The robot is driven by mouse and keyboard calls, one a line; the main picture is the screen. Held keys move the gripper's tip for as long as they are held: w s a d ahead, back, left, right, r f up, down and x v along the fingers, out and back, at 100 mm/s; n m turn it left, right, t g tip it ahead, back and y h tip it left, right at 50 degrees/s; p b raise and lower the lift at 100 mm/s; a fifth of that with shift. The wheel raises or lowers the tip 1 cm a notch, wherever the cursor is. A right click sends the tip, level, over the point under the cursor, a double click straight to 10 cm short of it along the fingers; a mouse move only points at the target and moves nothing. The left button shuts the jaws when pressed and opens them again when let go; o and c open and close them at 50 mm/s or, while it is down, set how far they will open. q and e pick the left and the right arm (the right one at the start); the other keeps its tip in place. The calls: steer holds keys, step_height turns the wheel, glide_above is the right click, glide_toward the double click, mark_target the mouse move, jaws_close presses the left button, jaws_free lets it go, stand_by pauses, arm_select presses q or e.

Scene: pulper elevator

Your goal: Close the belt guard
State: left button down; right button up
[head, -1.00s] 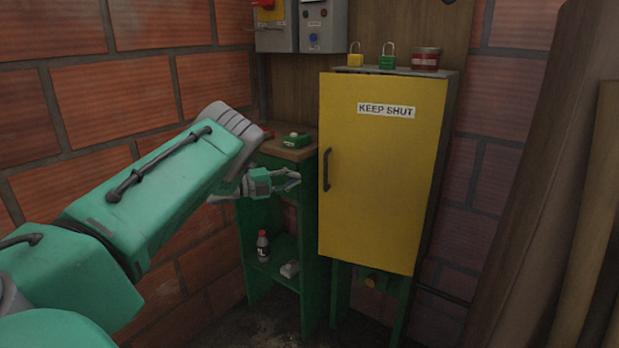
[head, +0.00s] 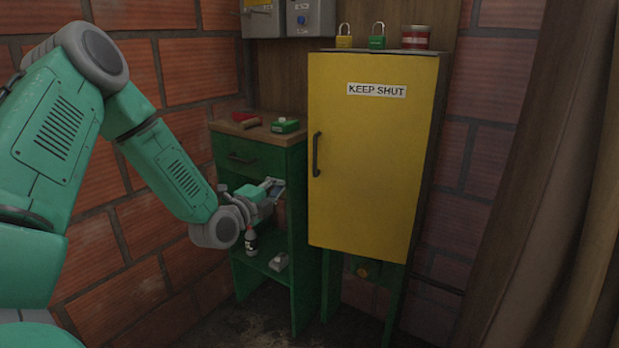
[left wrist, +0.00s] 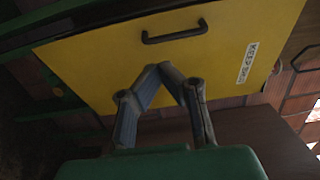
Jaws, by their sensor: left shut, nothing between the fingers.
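The belt guard is a yellow door (head: 370,160) with a "KEEP SHUT" label and a dark bar handle (head: 317,154) on its left side. It lies flat against its cabinet in the head view, with no clear gap showing. The door (left wrist: 110,65) and its handle (left wrist: 174,36) also show in the left wrist view. My left gripper (head: 277,185) is left of the door, in front of the green stand. Its fingertips (left wrist: 166,68) meet, with nothing between them; I cannot tell whether they touch the door. My right gripper is not in view.
A green stand (head: 262,158) left of the door holds a red item, a green item (head: 285,125) and, lower, a bottle (head: 251,241). Two padlocks and a red tin (head: 415,37) sit on the cabinet. Planks (head: 540,190) lean at the right. Grey control boxes hang above.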

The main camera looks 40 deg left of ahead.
mark_target(314, 166)
arm_select(q)
steer(key=shift+w+a+b, duration=0.2)
steer(key=shift+w+b, duration=0.65)
steer(key=shift+w, duration=1.4)
steer(key=shift+w+a+b, duration=0.2)
steer(key=shift+w+b, duration=0.65)
steer(key=shift+w, duration=1.45)
steer(key=shift+w+a+b, duration=0.2)
steer(key=shift+w+b, duration=0.65)
steer(key=shift+w, duration=1.4)
steer(key=shift+w, duration=0.1)
